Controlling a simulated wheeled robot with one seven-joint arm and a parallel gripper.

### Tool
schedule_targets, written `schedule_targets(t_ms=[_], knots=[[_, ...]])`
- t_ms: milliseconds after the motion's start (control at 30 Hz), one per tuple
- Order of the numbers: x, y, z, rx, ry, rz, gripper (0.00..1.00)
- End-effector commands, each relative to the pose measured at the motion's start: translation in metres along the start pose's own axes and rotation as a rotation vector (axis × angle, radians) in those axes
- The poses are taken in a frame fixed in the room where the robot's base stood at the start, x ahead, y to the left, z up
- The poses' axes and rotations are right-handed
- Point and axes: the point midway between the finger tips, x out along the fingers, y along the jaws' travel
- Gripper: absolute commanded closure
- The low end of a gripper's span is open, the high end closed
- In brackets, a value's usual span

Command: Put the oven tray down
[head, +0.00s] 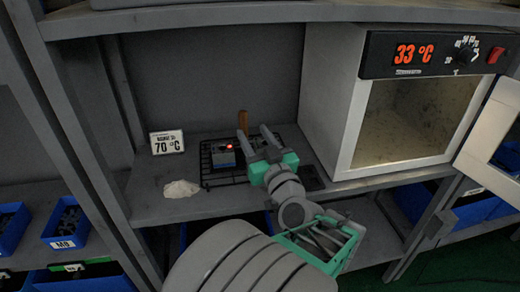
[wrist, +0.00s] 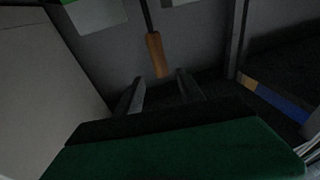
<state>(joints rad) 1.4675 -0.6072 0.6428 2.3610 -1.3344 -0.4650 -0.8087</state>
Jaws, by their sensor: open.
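The oven tray, a black wire rack (head: 208,171), lies level on the grey shelf left of the oven. A grey-blue valve block (head: 223,155) with a lit red light sits on it. My gripper (head: 257,135) is over the rack's right part, with green parts at its base. Its jaws (wrist: 162,88) are open and empty. A wooden handle (head: 243,122) stands just beyond the fingertips in the head view. In the wrist view the handle (wrist: 156,55) is on a dark rod, ahead of the fingertips and apart from them. My gripper hides part of the rack.
The oven (head: 330,105) stands right of the rack, its door (head: 492,135) open and its display reading 33 °C. A 70 °C sign (head: 167,142) and a white cloth-like heap (head: 181,189) are at the left. Blue bins (head: 68,222) stand lower left.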

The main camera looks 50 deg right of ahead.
Motion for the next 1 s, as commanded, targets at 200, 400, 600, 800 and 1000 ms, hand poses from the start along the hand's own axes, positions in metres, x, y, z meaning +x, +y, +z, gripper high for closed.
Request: schedule_targets(t_ms=[200, 400, 600, 800, 1000], knots=[[-0.035, 0.002, 0.004, -0.008, 0.005, 0.004, 0.55], [-0.043, 0.0, 0.001, -0.002, -0.001, 0.001, 0.55], [-0.043, 0.0, 0.0, 0.0, -0.002, 0.0, 0.55], [-0.032, -0.019, 0.002, 0.009, -0.058, -0.058, 0.55], [-0.003, -0.118, 0.032, 0.021, -0.39, -0.321, 0.55]])
